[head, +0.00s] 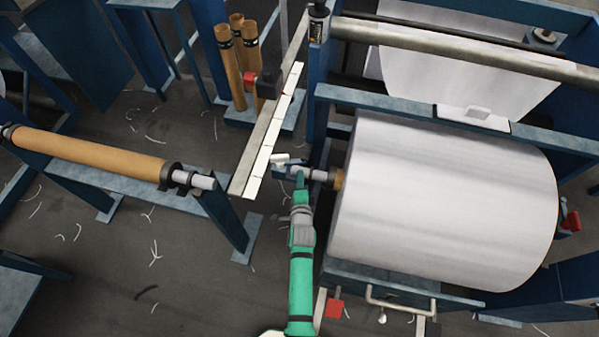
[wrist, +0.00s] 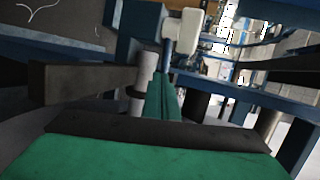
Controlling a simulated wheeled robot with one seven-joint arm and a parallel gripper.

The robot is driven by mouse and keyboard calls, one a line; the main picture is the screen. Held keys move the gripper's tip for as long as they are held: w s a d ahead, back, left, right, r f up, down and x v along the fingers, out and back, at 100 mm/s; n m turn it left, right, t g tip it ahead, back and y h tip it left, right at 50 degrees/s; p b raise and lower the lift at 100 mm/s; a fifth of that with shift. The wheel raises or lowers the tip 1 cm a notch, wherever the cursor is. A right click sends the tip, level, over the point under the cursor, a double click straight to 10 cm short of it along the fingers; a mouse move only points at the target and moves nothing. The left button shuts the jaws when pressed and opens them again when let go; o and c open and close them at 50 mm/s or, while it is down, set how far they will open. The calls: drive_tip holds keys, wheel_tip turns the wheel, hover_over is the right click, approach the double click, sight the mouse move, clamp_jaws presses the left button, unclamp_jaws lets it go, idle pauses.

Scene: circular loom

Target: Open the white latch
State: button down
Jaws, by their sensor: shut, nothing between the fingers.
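The white latch (head: 280,159) is a small pale handle beside the left end of the big white roll's shaft in the head view. In the wrist view, the latch (wrist: 183,27) is a white block at the top centre, with a short bluish-grey stem below it. My green gripper (head: 299,174) reaches up to the shaft end, just right of and below the latch. In the wrist view, my gripper's fingertips (wrist: 165,85) are together and empty, just below the stem. I cannot tell whether they touch it.
The white roll (head: 445,200) on its shaft (head: 318,175) stands close on the right. A blue crossbeam (head: 450,130) runs above it. A brown roller (head: 90,155) lies at the left, and brown tubes (head: 232,65) stand at the back.

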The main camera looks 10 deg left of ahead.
drive_tip(key=d+v, duration=0.1)
drive_tip(key=v, duration=0.9)
drive_tip(key=y, duration=0.1)
approach(298, 164)
drive_tip(key=shift+n, duration=0.4)
drive_tip(key=x, duration=0.4)
drive_tip(key=shift+w+a+f, duration=0.2)
drive_tip(key=shift+w+a, duration=0.05)
drive_tip(key=shift+a, duration=0.2)
drive_tip(key=shift+w+a, duration=0.15)
drive_tip(key=shift+w, duration=0.45)
drive_tip(key=shift+w+d, duration=0.25)
drive_tip(key=shift+w, duration=0.3)
drive_tip(key=shift+s, duration=0.15)
